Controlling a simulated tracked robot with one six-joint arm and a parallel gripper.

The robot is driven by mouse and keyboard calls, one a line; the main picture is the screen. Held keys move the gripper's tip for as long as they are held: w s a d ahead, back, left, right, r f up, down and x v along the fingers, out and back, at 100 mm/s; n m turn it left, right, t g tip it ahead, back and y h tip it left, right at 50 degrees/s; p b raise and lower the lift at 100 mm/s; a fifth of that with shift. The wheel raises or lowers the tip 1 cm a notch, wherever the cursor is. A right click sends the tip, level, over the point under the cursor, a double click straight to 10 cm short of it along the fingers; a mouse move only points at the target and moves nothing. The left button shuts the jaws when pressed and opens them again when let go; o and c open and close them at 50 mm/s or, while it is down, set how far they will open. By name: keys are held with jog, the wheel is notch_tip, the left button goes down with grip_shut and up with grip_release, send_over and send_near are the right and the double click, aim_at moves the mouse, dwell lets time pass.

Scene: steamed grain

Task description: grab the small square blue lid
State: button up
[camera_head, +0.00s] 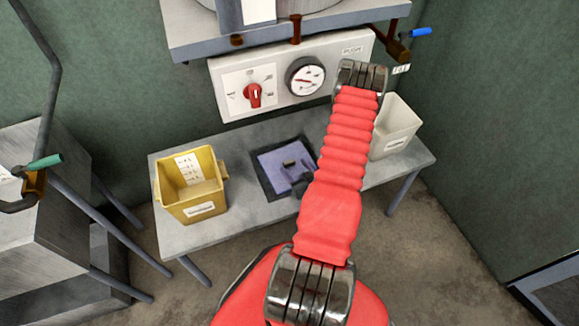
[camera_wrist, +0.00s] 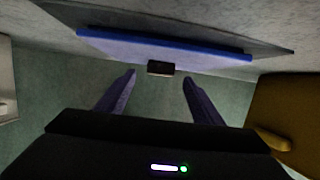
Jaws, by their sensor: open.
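The small square blue lid (camera_head: 270,160) lies on a dark square plate (camera_head: 262,181) on the grey bench. In the wrist view the lid (camera_wrist: 200,55) shows edge-on at the top, with a small dark handle (camera_wrist: 160,68) standing out from it. My gripper (camera_wrist: 159,77) is open, one finger on each side of the handle in that picture. Whether the fingertips are level with the handle cannot be told. In the head view my gripper (camera_head: 302,182) is over the right part of the lid and hides some of it.
A yellow bin (camera_head: 191,205) stands left of the lid, and a white bin (camera_head: 399,130) stands on the right, partly behind my arm. A panel with a red knob (camera_head: 254,94) and a gauge (camera_head: 305,76) is behind the bench. Bench space (camera_head: 232,163) between yellow bin and plate is clear.

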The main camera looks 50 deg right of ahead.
aim_at(290, 162)
jog(key=shift+x, duration=1.85)
jog(key=shift+r, duration=0.1)
jog(key=shift+c, duration=0.5)
jog(key=c, duration=1.2)
